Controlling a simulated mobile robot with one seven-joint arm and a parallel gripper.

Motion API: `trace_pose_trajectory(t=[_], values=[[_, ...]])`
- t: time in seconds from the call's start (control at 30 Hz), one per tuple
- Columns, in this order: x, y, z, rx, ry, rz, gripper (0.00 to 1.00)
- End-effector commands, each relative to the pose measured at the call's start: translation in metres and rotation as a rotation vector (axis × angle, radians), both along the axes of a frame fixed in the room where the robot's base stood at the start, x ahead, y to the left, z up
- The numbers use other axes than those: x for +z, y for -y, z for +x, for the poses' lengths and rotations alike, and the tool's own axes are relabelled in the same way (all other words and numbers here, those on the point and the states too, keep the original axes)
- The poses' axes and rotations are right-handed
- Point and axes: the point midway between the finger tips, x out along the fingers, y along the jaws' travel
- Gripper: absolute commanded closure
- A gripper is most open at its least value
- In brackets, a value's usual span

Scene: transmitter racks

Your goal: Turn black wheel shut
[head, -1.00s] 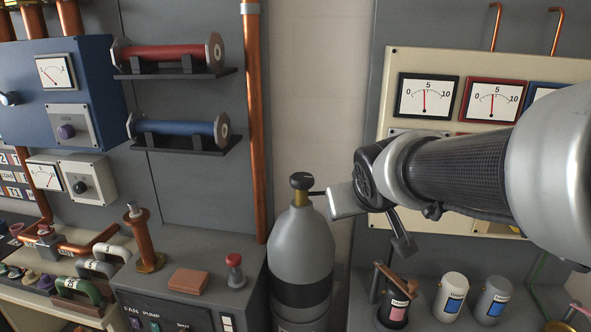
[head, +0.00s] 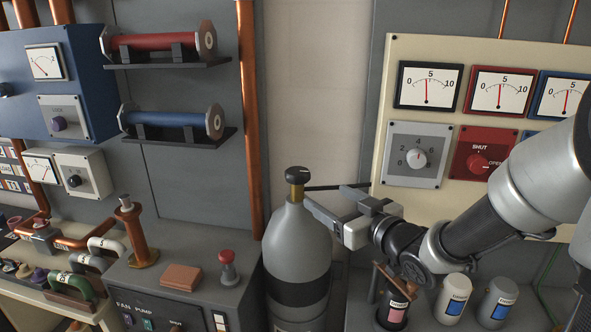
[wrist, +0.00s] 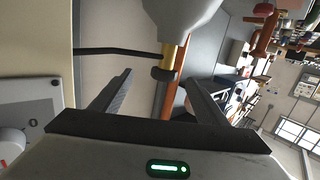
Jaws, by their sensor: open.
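The black wheel (head: 297,175) sits on the brass valve (head: 297,192) on top of a grey gas cylinder (head: 298,245). My gripper (head: 323,194) is open and empty, just right of the valve in the head view, with one finger's tip by the cylinder's neck. In the wrist view the cylinder appears upside down, and the black wheel (wrist: 165,74) shows between the spread fingers of my gripper (wrist: 158,77). The wheel looks beyond the fingertips there; I see no clear contact. The wheel's turn position cannot be read.
A thin dark hose (wrist: 115,50) runs sideways from the valve. A copper pipe (head: 250,120) stands behind, left of the cylinder. A cream meter panel (head: 380,150) with a red SHUT/OPEN knob (head: 478,163) is at right. Several small canisters (head: 453,295) stand below my arm.

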Motion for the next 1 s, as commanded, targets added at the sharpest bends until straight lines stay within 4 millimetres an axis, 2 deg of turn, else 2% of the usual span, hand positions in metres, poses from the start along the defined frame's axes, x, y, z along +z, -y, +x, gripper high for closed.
trace_pose_trajectory(t=[0.13, 0.27, 0.37, 0.8, 1.0], values=[[0.012, -0.002, -0.010, 0.047, 0.063, 0.091, 0.32], [0.015, -0.008, -0.004, 0.059, 0.075, 0.102, 0.32], [0.015, -0.017, 0.008, 0.059, 0.074, 0.101, 0.32], [0.015, -0.071, 0.087, 0.057, 0.072, 0.102, 0.32], [0.016, -0.089, 0.117, 0.055, 0.073, 0.100, 0.32]])
